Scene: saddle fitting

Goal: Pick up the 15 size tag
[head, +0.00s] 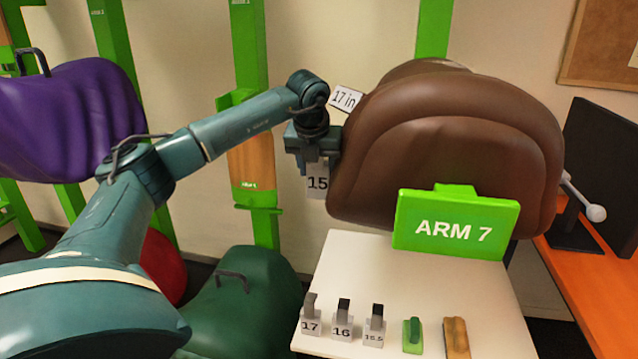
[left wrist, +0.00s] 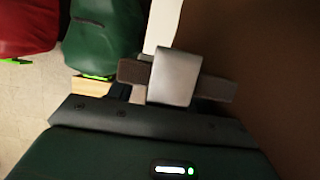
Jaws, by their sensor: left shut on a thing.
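The 15 size tag (head: 317,183) is a white tag with a black number, hanging below my left gripper (head: 314,160) in the head view. My left gripper is shut on the tag's grey top part, which shows between the dark fingers in the left wrist view (left wrist: 174,77). The tag is in the air, beside the left edge of the brown saddle (head: 450,130). I cannot tell whether it touches the saddle. My right gripper is not in view.
A white table (head: 400,275) holds tags 17 (head: 310,325), 16 (head: 342,325) and 16.5 (head: 375,332), a green block (head: 412,335) and a tan brush (head: 456,338). A green ARM 7 sign (head: 455,228) stands before the saddle. A 17 in label (head: 344,97) is near my wrist. A green saddle (head: 235,300) lies below.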

